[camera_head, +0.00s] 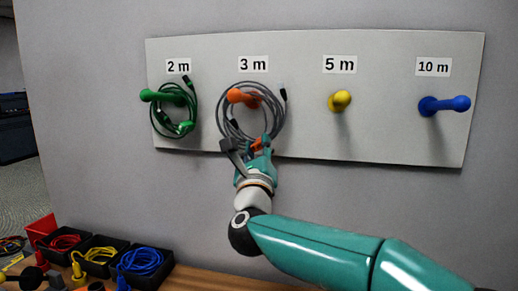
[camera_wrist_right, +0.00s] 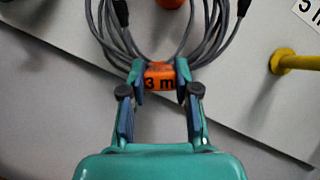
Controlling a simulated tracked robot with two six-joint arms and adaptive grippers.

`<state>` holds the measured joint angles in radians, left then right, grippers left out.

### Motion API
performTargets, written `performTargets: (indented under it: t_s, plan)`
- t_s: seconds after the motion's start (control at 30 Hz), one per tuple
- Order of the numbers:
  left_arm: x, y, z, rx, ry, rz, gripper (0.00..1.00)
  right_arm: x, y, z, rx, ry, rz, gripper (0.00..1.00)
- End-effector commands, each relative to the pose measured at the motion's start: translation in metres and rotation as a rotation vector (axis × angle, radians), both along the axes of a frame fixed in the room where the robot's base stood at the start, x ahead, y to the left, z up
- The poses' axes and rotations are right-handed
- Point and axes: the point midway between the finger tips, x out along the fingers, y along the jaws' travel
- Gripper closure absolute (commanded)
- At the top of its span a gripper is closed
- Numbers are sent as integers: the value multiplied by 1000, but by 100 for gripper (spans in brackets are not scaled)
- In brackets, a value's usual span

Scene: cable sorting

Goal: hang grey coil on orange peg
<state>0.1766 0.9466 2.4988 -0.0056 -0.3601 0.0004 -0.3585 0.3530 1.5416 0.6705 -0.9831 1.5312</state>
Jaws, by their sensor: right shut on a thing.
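The grey coil (camera_head: 279,122) is in front of the board at the 3 m label, its loop around the orange peg (camera_head: 240,96) as seen in the head view. I cannot tell whether it rests on the peg. My right gripper (camera_head: 258,148) is below the peg, shut on the coil's orange 3 m tag at the bottom of the loop. In the right wrist view, the fingers (camera_wrist_right: 160,80) pinch this tag, with grey strands (camera_wrist_right: 211,35) rising on both sides and the orange peg (camera_wrist_right: 172,3) cut by the top edge. My left gripper is not in view.
A green coil (camera_head: 193,115) hangs on the green peg (camera_head: 150,95) to the left. The yellow peg (camera_head: 340,101) and blue peg (camera_head: 445,105) are bare. Black bins with red (camera_head: 63,243), yellow (camera_head: 100,254) and blue (camera_head: 141,262) cables stand on the wooden table (camera_head: 205,281).

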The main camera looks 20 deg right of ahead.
Motion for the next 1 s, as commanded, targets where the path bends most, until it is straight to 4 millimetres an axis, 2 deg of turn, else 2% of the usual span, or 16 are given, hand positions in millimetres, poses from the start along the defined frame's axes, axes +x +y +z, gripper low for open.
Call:
performTargets:
  t_s: [0.07, 0.1, 0.27, 0.67, 0.87, 1.0]
  plan:
    - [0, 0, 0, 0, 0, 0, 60, 1, 1, -2, 0, 4, 1, 100]
    - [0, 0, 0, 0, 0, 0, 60, 1, 1, -2, 0, 4, 2, 66]
    - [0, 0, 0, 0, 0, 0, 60, 1, 1, -2, 0, 4, 1, 40]
    - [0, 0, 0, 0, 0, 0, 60, -2, 2, -3, -1, 3, 2, 40]
    - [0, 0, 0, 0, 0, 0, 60, -19, 9, -9, 0, 4, 4, 40]
    - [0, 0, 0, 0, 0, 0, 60, -38, 17, -16, -1, 5, 4, 40]
